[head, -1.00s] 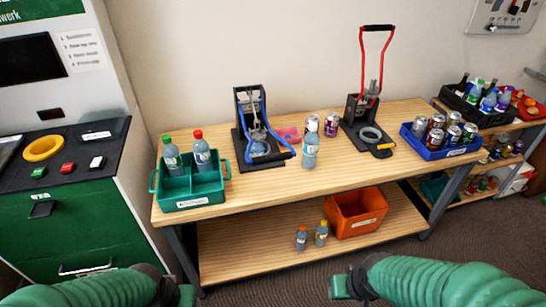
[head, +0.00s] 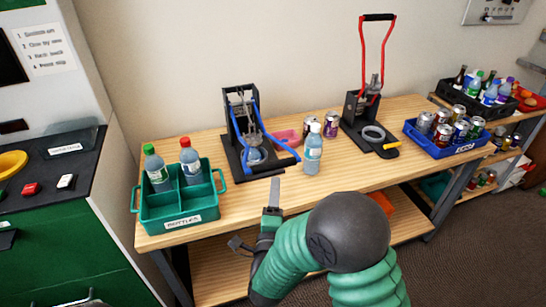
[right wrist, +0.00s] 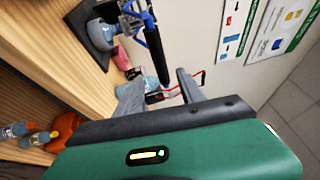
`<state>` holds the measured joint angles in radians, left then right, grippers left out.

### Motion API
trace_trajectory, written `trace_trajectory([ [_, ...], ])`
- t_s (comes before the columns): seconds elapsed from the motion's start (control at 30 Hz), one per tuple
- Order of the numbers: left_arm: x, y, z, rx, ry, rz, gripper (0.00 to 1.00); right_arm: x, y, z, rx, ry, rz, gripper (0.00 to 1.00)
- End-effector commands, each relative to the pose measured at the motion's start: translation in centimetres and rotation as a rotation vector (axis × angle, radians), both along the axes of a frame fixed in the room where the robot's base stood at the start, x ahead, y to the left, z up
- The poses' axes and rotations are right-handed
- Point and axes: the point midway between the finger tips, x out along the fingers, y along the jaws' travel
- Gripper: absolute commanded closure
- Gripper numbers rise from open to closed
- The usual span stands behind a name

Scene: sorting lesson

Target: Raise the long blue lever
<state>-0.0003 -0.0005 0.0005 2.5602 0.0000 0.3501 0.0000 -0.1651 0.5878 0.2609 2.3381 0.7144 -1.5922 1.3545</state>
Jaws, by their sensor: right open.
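The long blue lever (head: 281,148) belongs to the black press (head: 236,100) at the left middle of the table. It is lowered, with its dark grip (head: 272,171) low in front of the press. A clear bottle or cup shape sits in the press, partly hidden by the lever. My right gripper (head: 272,190) is open and empty, in front of and below the grip in the head view. In the right wrist view its fingers (right wrist: 158,90) are apart, with the blue lever (right wrist: 147,18) and its grip just beyond them. My left gripper is out of view.
A green crate (head: 180,210) with two bottles stands left. A water bottle (head: 313,150), two cans and a pink item (head: 288,136) are right of the lever. A second press with a raised red lever (head: 388,60) and a blue can crate (head: 440,149) stand farther right.

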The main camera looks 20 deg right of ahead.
Motion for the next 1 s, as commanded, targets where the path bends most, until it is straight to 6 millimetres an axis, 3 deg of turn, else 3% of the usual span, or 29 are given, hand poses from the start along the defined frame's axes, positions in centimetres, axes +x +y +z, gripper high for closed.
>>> trace_trajectory([
  [0.3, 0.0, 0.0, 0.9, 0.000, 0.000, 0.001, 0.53, 7.9, -2.8, 0.9, -0.003, 0.000, 0.000, 0.54],
  [0.5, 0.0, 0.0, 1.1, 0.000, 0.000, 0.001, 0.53, 11.4, -4.2, 1.2, -0.002, 0.001, 0.001, 0.54],
  [0.87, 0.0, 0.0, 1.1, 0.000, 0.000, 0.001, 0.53, 12.5, -4.5, 1.3, -0.004, 0.002, 0.003, 0.54],
  [1.0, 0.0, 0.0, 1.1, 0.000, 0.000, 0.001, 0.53, 12.5, -4.5, 1.3, -0.004, 0.002, 0.003, 0.70],
])
